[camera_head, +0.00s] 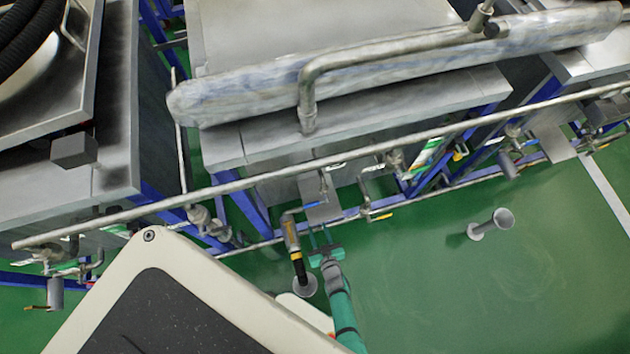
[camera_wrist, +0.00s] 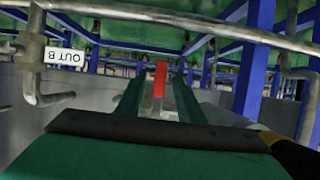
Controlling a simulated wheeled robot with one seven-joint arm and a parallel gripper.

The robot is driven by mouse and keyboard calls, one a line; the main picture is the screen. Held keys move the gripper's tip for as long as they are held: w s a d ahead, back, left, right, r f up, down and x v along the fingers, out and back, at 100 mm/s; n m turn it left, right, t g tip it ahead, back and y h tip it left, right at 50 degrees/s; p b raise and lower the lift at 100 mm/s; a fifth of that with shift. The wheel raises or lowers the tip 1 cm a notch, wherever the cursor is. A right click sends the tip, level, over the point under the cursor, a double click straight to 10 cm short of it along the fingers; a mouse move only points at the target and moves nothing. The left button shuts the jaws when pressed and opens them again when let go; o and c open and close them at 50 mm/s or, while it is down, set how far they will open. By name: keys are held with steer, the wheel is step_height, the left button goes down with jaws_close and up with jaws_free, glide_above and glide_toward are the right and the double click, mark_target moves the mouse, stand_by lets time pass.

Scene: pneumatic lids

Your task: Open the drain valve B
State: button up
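My gripper (camera_head: 322,240) is teal, with its two fingers apart, low beside the pipework under the tank in the head view. In the wrist view my gripper's fingers (camera_wrist: 160,85) point forward, open. A red valve handle (camera_wrist: 160,78) shows upright in the gap between them; I cannot tell whether it lies between the tips or beyond them. No contact is visible. The red handle cannot be made out in the head view. No label reading drain is legible.
A yellow and black hose (camera_head: 293,240) runs down to a grey floor drain (camera_head: 305,287) just left of my gripper. A long pipe (camera_head: 265,178) crosses above. A pipe with a yellow handle (camera_head: 382,217) is to the right. Green floor (camera_head: 430,280) at right is mostly clear.

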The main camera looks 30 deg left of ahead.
steer(key=shift+x, duration=1.85)
jaws_close()
